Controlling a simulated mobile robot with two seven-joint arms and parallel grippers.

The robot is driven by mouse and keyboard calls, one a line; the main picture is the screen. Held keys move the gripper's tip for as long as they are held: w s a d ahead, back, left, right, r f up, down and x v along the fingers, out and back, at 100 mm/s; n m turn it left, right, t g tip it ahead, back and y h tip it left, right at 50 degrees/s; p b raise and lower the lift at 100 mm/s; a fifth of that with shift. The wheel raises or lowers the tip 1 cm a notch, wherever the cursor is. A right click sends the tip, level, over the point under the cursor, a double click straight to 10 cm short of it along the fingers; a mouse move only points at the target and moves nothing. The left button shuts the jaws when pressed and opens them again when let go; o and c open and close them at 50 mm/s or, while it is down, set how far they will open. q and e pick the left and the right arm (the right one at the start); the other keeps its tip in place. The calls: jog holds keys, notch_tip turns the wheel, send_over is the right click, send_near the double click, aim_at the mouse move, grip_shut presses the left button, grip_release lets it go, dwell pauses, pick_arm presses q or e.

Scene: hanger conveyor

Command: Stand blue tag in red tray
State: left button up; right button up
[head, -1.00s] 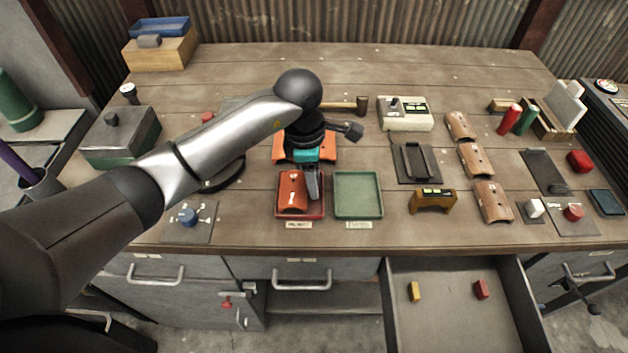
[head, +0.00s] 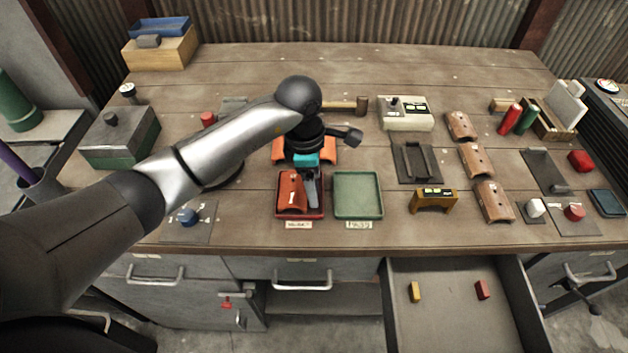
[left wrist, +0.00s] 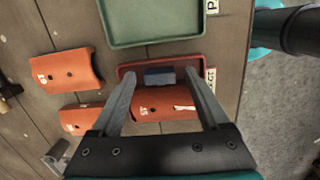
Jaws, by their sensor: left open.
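The red tray (head: 300,217) sits near the table's front edge, left of the green tray. An orange curved piece (head: 291,190) lies in its left part. In the left wrist view, a blue tag (left wrist: 159,76) is inside the red tray (left wrist: 128,67), beside the orange piece (left wrist: 165,103). The tag looks like a small dark blue block; I cannot tell if it stands upright. My left gripper (left wrist: 160,80) is open over the tray, with a fingertip on either side of the tag. In the head view my left gripper (head: 312,190) hides the tag. My right gripper is not in view.
The green tray (head: 358,194) is empty, right beside the red one. Orange pieces (left wrist: 68,70) lie behind the trays. An amber bridge-shaped block (head: 433,200) stands further right. An open drawer (head: 450,320) below holds a yellow and a red block.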

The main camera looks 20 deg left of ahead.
pick_arm(q)
notch_tip(320, 180, up, 12)
jog(key=a, duration=0.1)
jog(key=shift+s+p, duration=0.35)
jog(key=shift+p, duration=0.1)
jog(key=shift+r, duration=0.1)
